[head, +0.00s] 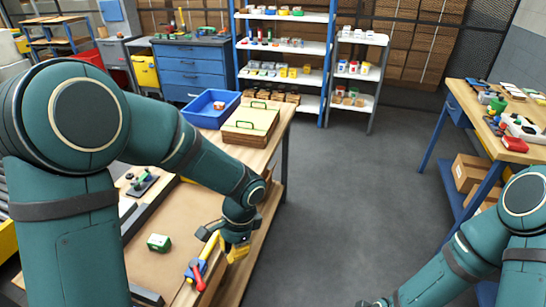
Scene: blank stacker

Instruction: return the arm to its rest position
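My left arm reaches in from the left over the workbench (170,245). Its gripper (228,246) is low, over the bench's right edge. A small yellow piece (238,253) shows right at its fingertips. I cannot tell whether the fingers grip it or it lies behind them. My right arm (470,255) comes in at the lower right, over the floor. Only a dark tip of its gripper (374,303) shows at the bottom edge, so its fingers are cut off.
Red, blue and yellow hand tools (197,274) lie beside the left gripper, with a green box (159,242) further left. A right-hand table (455,98) holds several items. The middle floor (345,185) is clear.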

